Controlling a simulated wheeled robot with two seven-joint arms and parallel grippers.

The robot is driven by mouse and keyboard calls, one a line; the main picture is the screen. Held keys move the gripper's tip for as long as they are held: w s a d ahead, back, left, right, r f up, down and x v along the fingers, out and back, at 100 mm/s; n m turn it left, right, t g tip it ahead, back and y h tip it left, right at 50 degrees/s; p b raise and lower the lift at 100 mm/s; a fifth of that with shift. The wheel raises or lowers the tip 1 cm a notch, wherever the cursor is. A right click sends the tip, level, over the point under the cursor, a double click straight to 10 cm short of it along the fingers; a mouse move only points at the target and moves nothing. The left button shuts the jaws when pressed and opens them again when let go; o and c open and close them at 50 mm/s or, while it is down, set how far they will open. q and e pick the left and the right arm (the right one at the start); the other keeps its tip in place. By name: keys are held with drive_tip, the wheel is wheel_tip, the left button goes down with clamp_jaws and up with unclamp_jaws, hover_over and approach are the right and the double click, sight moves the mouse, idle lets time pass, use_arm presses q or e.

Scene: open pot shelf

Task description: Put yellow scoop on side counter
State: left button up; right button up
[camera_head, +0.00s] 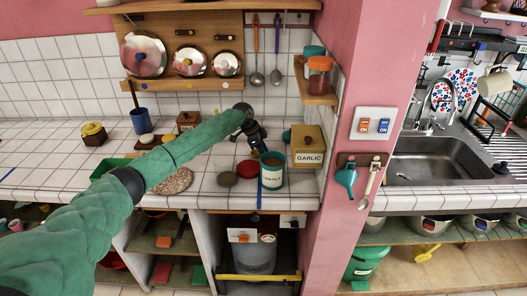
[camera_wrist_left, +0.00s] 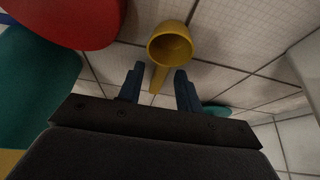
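The yellow scoop (camera_wrist_left: 170,45) lies on the tiled counter in the left wrist view, its round bowl beyond my fingertips. Its handle points back toward my left gripper (camera_wrist_left: 158,82), between the two blue fingers. Gaps show on both sides of the handle, so the gripper is open. In the head view my left gripper (camera_head: 257,138) is low over the back of the tiled counter (camera_head: 212,185), left of the garlic box. I cannot make out this scoop there; my gripper may hide it. My right gripper is in neither view.
A red round thing (camera_wrist_left: 75,18) and a teal one (camera_wrist_left: 35,85) sit left in the wrist view. A yellow utensil (camera_head: 427,252) lies on the lower right shelf.

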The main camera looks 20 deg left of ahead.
use_arm(q)
drive_tip(key=shift+r, duration=0.15)
drive_tip(key=shift+a+r, duration=0.15)
drive_tip(key=b+v, duration=0.3)
drive_tip(key=v, duration=0.8)
drive_tip(key=shift+r+b, duration=0.3)
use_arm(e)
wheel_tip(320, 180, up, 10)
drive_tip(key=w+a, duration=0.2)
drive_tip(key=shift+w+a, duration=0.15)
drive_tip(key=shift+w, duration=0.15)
